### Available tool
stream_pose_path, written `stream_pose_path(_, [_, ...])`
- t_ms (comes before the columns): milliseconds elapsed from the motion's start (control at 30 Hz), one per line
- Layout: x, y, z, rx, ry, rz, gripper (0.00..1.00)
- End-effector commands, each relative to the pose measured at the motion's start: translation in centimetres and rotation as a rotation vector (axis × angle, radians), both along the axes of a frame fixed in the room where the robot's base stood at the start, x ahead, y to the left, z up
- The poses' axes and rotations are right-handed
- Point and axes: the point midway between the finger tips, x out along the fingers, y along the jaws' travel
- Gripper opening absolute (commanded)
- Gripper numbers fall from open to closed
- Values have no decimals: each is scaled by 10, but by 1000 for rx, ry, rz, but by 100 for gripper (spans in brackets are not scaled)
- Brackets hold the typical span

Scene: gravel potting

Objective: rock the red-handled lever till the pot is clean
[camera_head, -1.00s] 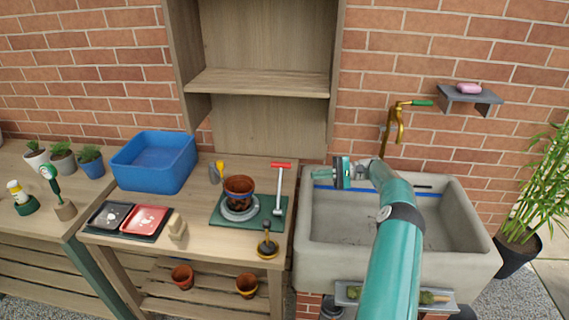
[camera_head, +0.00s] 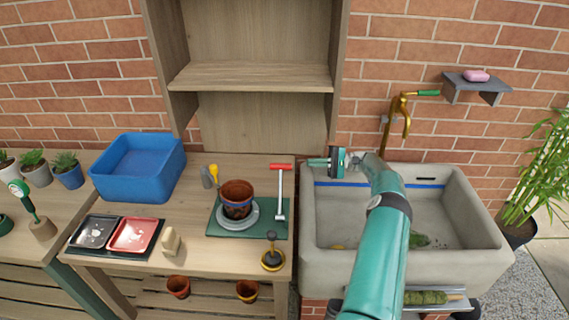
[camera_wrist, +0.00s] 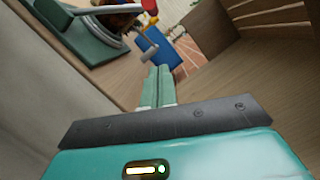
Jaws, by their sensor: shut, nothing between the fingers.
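The lever with a red handle (camera_head: 281,166) stands upright on the right side of a green base (camera_head: 262,226). A terracotta pot (camera_head: 237,196) with dark dirt on its side sits on a round grey plate (camera_head: 250,221) on that base. My gripper (camera_head: 312,162) is shut and empty, at the left rim of the sink, a short way right of the red handle and apart from it. In the wrist view the shut fingers (camera_wrist: 158,87) point towards the bench, with the red handle (camera_wrist: 149,6) at the top and the pot (camera_wrist: 115,3) partly cut off.
A stone sink (camera_head: 325,243) with a brass tap (camera_head: 398,115) is on the right. A blue tub (camera_head: 140,168), black and red trays (camera_head: 131,234), a small wooden block (camera_head: 170,241) and a black-handled tool (camera_head: 271,255) stand around the base. A shelf (camera_head: 250,77) rises behind.

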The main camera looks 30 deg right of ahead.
Motion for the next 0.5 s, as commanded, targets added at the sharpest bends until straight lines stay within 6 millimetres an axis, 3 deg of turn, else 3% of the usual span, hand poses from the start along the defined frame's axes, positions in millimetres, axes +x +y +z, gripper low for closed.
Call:
stream_pose_path(167, [4, 18, 4, 0, 1, 4, 0])
stream_pose_path(500, [32, 77, 11, -1, 1, 4, 0])
